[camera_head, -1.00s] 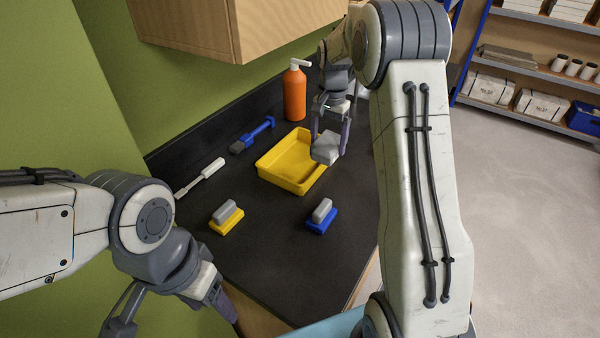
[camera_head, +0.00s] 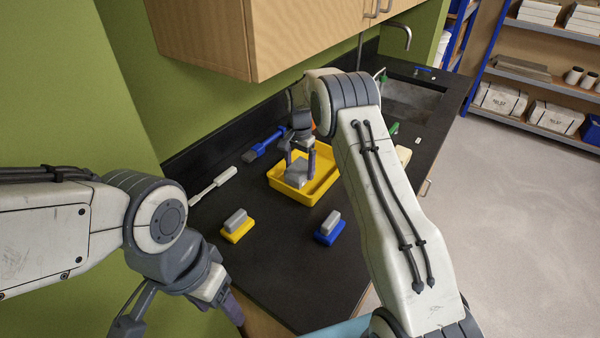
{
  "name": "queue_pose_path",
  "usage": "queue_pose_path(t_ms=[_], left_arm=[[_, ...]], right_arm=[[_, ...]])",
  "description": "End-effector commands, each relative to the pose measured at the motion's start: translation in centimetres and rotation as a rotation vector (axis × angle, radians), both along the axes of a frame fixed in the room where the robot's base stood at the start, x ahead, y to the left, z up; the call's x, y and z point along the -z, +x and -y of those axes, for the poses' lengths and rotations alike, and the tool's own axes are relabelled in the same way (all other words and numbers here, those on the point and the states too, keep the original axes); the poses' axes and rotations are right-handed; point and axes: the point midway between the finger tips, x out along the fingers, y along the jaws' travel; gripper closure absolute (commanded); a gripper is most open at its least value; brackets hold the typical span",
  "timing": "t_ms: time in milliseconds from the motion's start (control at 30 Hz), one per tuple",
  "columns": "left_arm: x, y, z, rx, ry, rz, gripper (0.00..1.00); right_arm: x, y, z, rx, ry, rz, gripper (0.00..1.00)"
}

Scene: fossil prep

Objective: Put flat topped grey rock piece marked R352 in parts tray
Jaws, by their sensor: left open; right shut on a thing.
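The grey rock piece (camera_head: 296,173) is held by my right gripper (camera_head: 297,165), which is shut on it. The rock is over the yellow parts tray (camera_head: 318,189), within its outline toward the left side. I cannot tell whether it touches the tray floor. No R352 marking can be read at this size. My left gripper (camera_head: 185,318) is open and empty at the lower left, off the front edge of the counter.
A yellow block with a grey top (camera_head: 236,226) and a blue block with a grey top (camera_head: 329,228) stand in front of the tray. A white-handled tool (camera_head: 213,184) and a blue brush (camera_head: 264,143) lie left. A sink (camera_head: 410,98) is behind.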

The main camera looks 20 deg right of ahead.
Motion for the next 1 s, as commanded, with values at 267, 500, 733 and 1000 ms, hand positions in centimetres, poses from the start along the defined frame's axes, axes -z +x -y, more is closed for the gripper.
queue_pose_path(t_ms=[267,500,733,1000], left_arm=[[-1.7,0.0,0.0,-0.001,0.000,0.000,0.38],[-1.5,0.0,0.0,-0.001,0.000,0.000,0.38],[-1.3,0.0,0.0,-0.001,0.000,0.000,0.38],[-1.5,0.0,0.0,-0.001,0.000,0.000,0.38]], right_arm=[[3.1,0.0,0.0,0.000,0.000,0.000,1.00],[3.3,0.0,0.1,0.000,0.000,0.001,1.00],[3.7,-0.1,0.1,0.000,0.000,-0.001,0.00],[3.1,-0.1,0.1,0.000,0.000,0.000,0.00]])
